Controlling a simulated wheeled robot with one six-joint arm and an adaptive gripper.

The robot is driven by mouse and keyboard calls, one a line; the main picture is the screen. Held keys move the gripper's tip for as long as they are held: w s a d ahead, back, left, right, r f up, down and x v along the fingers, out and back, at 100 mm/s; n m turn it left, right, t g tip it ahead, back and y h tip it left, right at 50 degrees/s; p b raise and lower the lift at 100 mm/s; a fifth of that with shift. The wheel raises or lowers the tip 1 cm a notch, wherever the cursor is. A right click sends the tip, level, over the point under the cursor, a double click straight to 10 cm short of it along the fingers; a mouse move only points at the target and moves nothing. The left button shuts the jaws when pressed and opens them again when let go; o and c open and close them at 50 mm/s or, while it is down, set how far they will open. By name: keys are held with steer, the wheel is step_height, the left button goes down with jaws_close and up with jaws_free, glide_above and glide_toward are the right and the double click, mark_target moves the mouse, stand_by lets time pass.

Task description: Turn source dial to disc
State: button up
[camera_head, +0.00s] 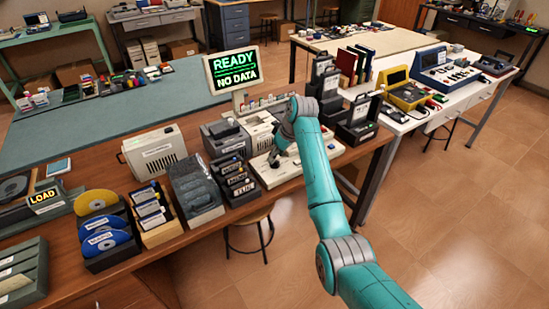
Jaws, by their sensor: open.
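A cream, low control panel (328,150) lies on the wooden bench below the screen. My teal arm reaches over it from the lower right. My gripper (274,162) is small and dark in this view, pointing down at the left part of the panel. It is open. The source dial cannot be made out clearly; my gripper and wrist cover part of the panel. I cannot tell whether the fingers touch or surround anything. The disc marking cannot be read.
Left of the panel stand a rack of labelled cartridges (236,181), a dark grey file box (194,187) and blue and yellow discs (104,243) in a holder. Black cases (357,122) stand close on the right. The floor (450,220) at right is clear.

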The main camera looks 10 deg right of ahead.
mark_target(275, 163)
steer(key=shift+x, duration=1.3)
steer(key=shift+c, duration=0.3)
jaws_close()
steer(key=n+g+y, duration=0.1)
steer(key=n, duration=0.2)
steer(key=shift+n, duration=0.4)
steer(key=n+g, duration=0.1)
steer(key=n, duration=0.2)
steer(key=shift+n+y, duration=0.3)
steer(key=n+g, duration=0.2)
steer(key=n, duration=0.3)
steer(key=shift+s, duration=0.15)
steer(key=shift+n, duration=0.4)
